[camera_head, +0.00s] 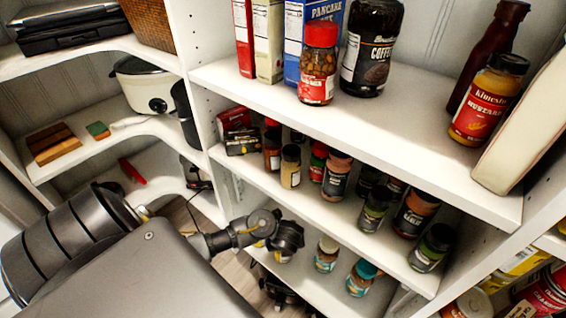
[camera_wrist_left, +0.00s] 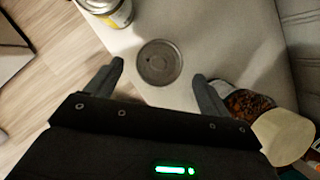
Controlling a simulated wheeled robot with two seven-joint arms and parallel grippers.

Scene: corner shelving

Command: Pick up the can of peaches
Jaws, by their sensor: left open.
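A can seen from above, with a round grey metal lid (camera_wrist_left: 159,62), stands on the white shelf between my left fingers in the left wrist view. Its label is hidden, so I cannot read whether it says peaches. My left gripper (camera_wrist_left: 158,74) is open, one finger on each side of the lid, with gaps on both sides. A second can with a yellow label (camera_wrist_left: 115,14) stands at the top left. In the head view my left gripper (camera_head: 287,240) is over the lowest visible shelf and hides most of what is under it. My right gripper is not in view.
A jar with dark brown contents (camera_wrist_left: 246,103) and a cream-lidded container (camera_wrist_left: 283,137) stand close to the right finger. In the head view, the shelf above holds several spice jars (camera_head: 337,176). More jars (camera_head: 327,254) stand right of my gripper.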

